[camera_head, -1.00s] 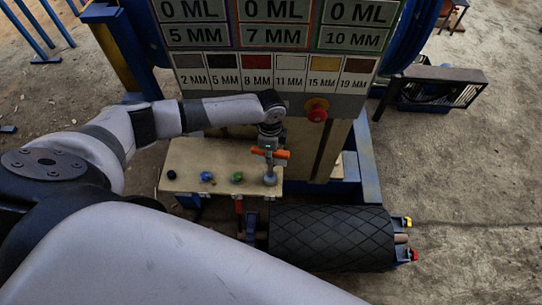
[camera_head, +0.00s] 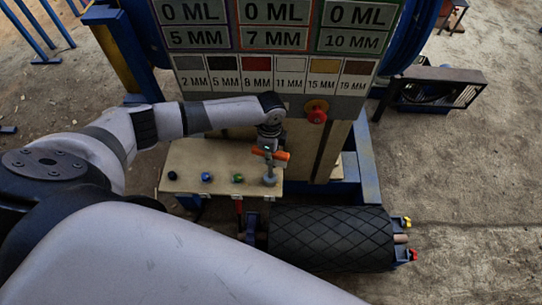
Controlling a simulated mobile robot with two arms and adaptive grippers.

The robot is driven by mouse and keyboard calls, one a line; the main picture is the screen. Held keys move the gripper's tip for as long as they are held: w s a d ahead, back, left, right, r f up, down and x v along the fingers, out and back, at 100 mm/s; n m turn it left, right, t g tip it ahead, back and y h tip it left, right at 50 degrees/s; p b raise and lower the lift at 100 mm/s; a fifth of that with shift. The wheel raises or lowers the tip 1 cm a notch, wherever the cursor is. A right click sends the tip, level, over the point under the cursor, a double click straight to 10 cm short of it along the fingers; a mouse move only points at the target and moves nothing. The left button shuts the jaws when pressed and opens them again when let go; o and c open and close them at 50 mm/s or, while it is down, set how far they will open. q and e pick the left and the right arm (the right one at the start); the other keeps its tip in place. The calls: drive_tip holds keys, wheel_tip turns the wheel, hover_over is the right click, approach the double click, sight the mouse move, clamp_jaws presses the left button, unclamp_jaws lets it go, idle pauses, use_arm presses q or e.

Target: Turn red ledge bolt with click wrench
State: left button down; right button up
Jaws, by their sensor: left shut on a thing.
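My left gripper (camera_head: 268,143) points down above the right end of a tan ledge (camera_head: 222,160). It is shut on an orange and grey tool, which looks like the click wrench (camera_head: 272,155). The tool's grey round lower end (camera_head: 269,181) is at the ledge's right end, in line with a row of coloured bolts. No red bolt shows in this row; one may be hidden under the tool's end, but I cannot tell. My right gripper is not in view.
Black (camera_head: 172,175), blue (camera_head: 206,177) and green (camera_head: 238,178) bolts stand left of the tool. A panel with a red button (camera_head: 317,115) rises behind. A black patterned roller (camera_head: 330,238) lies in front, with yellow and red parts at its right end.

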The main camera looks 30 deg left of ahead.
use_arm(q)
drive_tip(key=shift+m+p, duration=0.75)
drive_tip(key=shift+m, duration=0.25)
idle(1.6)
drive_tip(key=shift+n+p, duration=0.3)
drive_tip(key=shift+p, duration=0.05)
drive_tip(key=shift+r, duration=0.25)
idle(0.4)
drive_tip(key=shift+r+p, duration=0.8)
drive_tip(key=shift+p, duration=0.25)
drive_tip(key=shift+r, duration=0.1)
drive_tip(key=shift+r+p, duration=0.7)
drive_tip(key=shift+p, duration=0.15)
drive_tip(key=shift+r, duration=0.2)
drive_tip(key=shift+p, duration=0.4)
drive_tip(key=shift+r, duration=0.1)
